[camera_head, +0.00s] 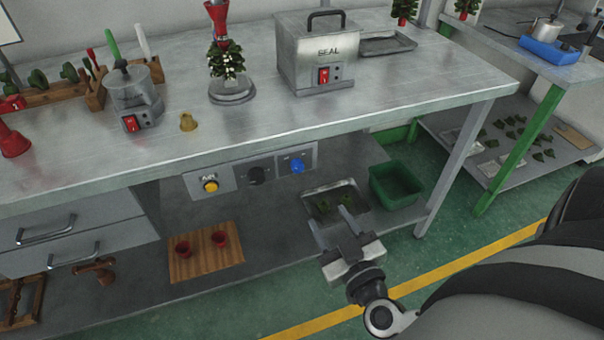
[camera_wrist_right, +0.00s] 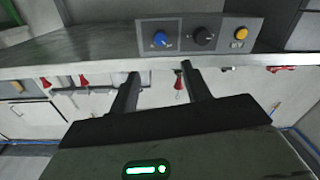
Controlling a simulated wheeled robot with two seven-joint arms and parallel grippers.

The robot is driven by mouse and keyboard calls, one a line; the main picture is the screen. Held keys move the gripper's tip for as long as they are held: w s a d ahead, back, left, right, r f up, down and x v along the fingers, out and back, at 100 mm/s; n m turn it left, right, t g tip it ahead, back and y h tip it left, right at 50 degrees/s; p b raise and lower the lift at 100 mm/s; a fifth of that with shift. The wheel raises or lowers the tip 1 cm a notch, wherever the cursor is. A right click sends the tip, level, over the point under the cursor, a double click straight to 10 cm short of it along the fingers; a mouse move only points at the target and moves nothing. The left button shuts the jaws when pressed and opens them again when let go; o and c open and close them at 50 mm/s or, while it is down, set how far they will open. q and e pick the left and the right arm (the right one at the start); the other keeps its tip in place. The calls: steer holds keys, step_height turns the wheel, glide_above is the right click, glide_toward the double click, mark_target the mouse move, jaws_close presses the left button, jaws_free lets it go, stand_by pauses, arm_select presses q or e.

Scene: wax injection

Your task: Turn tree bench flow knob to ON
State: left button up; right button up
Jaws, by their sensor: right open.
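A grey control panel (camera_head: 228,176) is mounted under the front edge of the steel bench. It carries a yellow button (camera_head: 210,186), a black knob (camera_head: 257,174) and a blue knob (camera_head: 297,166). Their labels are too small to read surely, so I cannot tell which is the flow knob or its setting. In the right wrist view the blue knob (camera_wrist_right: 161,39), black knob (camera_wrist_right: 203,36) and yellow button (camera_wrist_right: 241,33) run left to right. My right gripper (camera_head: 331,220) is open and empty, in front of and apart from the panel. My left gripper is not in view.
The bench top (camera_head: 330,108) overhangs the panel. It bears a SEAL machine (camera_head: 318,60), a small wax pot (camera_head: 133,100) and a tree on a stand (camera_head: 232,97). Below are a metal tray (camera_head: 350,186), a green bin (camera_head: 396,184) and a wooden board (camera_head: 206,262) with two red cups.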

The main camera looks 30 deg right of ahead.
mark_target(299, 169)
steer(key=w+d, duration=0.1)
steer(key=w, duration=0.3)
steer(key=w+d+b, duration=0.1)
steer(key=w, duration=0.9)
steer(key=shift+w+d, duration=0.25)
steer(key=shift+d, duration=0.15)
steer(key=shift+c, duration=0.3)
steer(key=c, duration=0.9)
